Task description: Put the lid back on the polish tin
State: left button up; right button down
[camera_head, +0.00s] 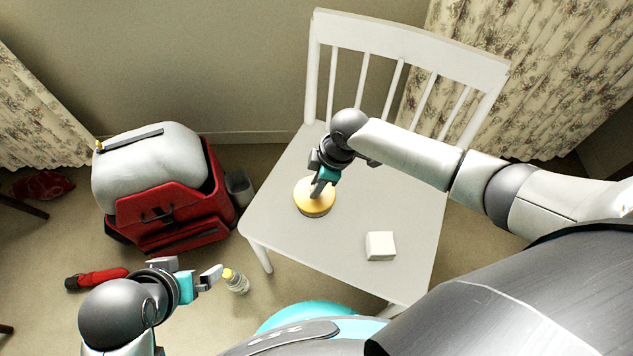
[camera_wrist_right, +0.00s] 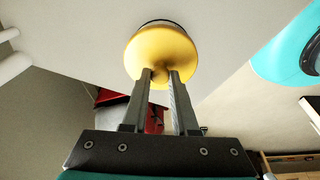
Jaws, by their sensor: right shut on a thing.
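The round yellow lid (camera_head: 313,204) is over the white chair seat, towards its left side. My right gripper (camera_head: 318,190) comes down on it from above. In the right wrist view, my right gripper (camera_wrist_right: 161,74) is shut on the small knob in the middle of the lid (camera_wrist_right: 161,48). A thin dark rim (camera_wrist_right: 163,21) shows just past the lid's far edge; it looks like the polish tin, mostly hidden under the lid. I cannot tell whether the lid is seated. My left gripper (camera_head: 190,269) is open and empty, low at the left, away from the chair.
A white block (camera_head: 380,246) lies on the chair seat (camera_head: 345,222), right of the lid. A red suitcase (camera_head: 172,212) with a grey bundle (camera_head: 150,175) stands left of the chair. A yellow-capped bottle (camera_head: 236,282) and a red item (camera_head: 97,278) are on the floor.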

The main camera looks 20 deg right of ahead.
jog(key=shift+c, duration=0.6)
grip_release()
jog(key=shift+r+p, duration=3.55)
jog(key=shift+p, duration=0.4)
grip_shut()
